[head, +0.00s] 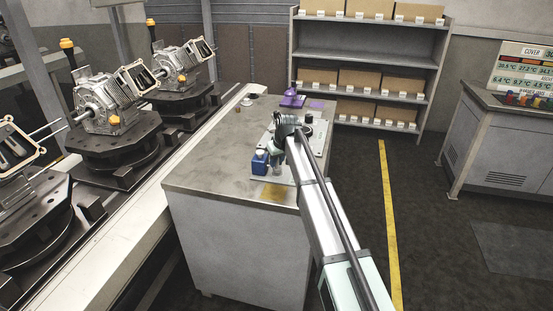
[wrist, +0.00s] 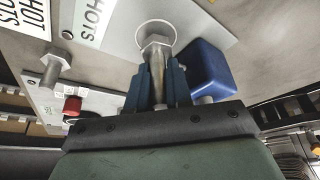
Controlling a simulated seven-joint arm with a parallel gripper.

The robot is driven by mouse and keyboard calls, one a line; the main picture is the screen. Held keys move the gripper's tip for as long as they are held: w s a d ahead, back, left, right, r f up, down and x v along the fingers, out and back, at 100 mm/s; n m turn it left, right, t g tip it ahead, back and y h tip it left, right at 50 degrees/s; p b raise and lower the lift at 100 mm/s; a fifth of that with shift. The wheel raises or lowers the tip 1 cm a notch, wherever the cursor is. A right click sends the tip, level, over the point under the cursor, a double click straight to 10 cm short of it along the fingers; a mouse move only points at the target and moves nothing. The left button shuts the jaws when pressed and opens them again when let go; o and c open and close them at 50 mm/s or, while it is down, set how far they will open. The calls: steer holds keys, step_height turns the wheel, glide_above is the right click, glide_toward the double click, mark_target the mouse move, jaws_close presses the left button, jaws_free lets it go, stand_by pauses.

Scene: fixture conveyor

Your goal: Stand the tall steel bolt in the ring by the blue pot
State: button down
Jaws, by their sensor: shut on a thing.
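My gripper (wrist: 157,78) is shut on a steel bolt (wrist: 157,52) with a hex head. The head points away from the palm, towards the plate. A thin white ring (wrist: 139,29) is marked on the pale plate (wrist: 205,22), and the bolt's head overlaps it in the wrist view. I cannot tell whether the bolt touches the plate. The blue pot (wrist: 212,66) is close beside the fingers on the right; it also shows in the head view (head: 260,162). In the head view my arm hides the bolt and ring.
Another steel bolt (wrist: 56,68) and a red knob (wrist: 73,104) are at left in the wrist view. Purple items (head: 292,98) lie at the bench's far end. The bench's left part (head: 215,155) is clear. A conveyor with fixtures (head: 110,140) runs along the left.

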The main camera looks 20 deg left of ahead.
steer(key=shift+f, duration=0.55)
stand_by(0.7)
steer(key=c, duration=1)
jaws_free()
steer(key=shift+o, duration=0.2)
steer(key=v, duration=1.3)
steer(key=shift+d+r, duration=0.2)
steer(key=shift+r, duration=0.15)
